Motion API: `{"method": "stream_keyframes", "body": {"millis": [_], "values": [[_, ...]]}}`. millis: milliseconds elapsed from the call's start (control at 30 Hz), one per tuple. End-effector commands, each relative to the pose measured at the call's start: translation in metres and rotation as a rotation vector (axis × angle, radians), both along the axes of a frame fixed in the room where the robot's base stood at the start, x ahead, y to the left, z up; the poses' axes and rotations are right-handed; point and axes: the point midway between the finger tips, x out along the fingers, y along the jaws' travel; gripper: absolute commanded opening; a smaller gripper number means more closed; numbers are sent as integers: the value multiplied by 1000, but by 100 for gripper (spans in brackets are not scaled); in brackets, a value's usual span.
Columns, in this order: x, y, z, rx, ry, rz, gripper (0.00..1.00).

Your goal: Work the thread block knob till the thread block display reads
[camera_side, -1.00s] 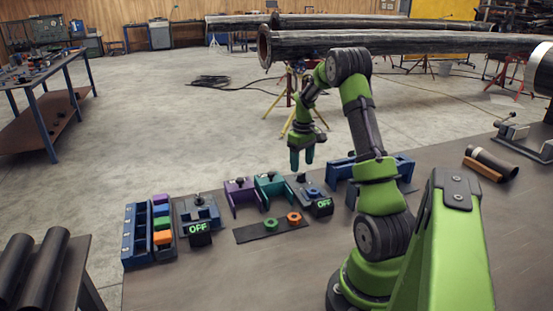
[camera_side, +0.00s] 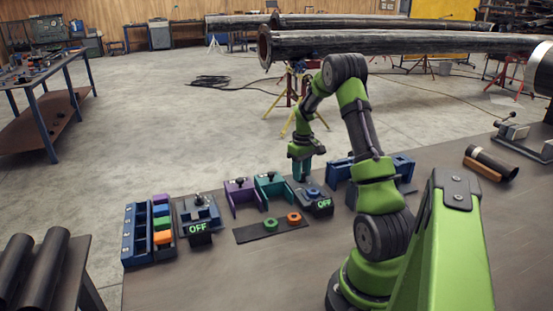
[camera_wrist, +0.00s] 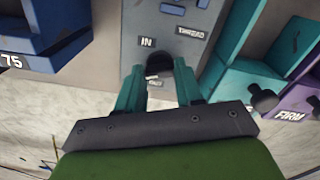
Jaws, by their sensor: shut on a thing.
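My gripper (camera_side: 302,170) is lowered over the back of the right-hand block, the one with a blue part on top and a display (camera_side: 324,203) that reads OFF. In the wrist view, its teal fingers (camera_wrist: 160,85) are shut on a black knob (camera_wrist: 158,65) on a grey panel (camera_wrist: 182,45). Labels by the knob include IN and one that looks like THREAD; another is partly hidden. A second block (camera_side: 198,215) to the left also has a black knob, and its display (camera_side: 200,228) reads OFF.
Purple (camera_side: 240,193) and teal (camera_side: 272,187) brackets stand just left of the gripper. A dark strip (camera_side: 262,231) with a green and an orange ring lies in front. A blue rack (camera_side: 135,236) with coloured blocks is at far left.

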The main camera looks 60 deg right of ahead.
Motion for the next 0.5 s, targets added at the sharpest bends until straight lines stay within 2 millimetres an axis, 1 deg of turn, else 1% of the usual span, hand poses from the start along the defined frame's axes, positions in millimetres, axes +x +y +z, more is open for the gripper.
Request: {"method": "stream_keyframes", "body": {"millis": [267, 500], "values": [[0, 0, 0, 0, 0, -33, 6], [1, 0, 1, -1, 0, -166, 6]]}}
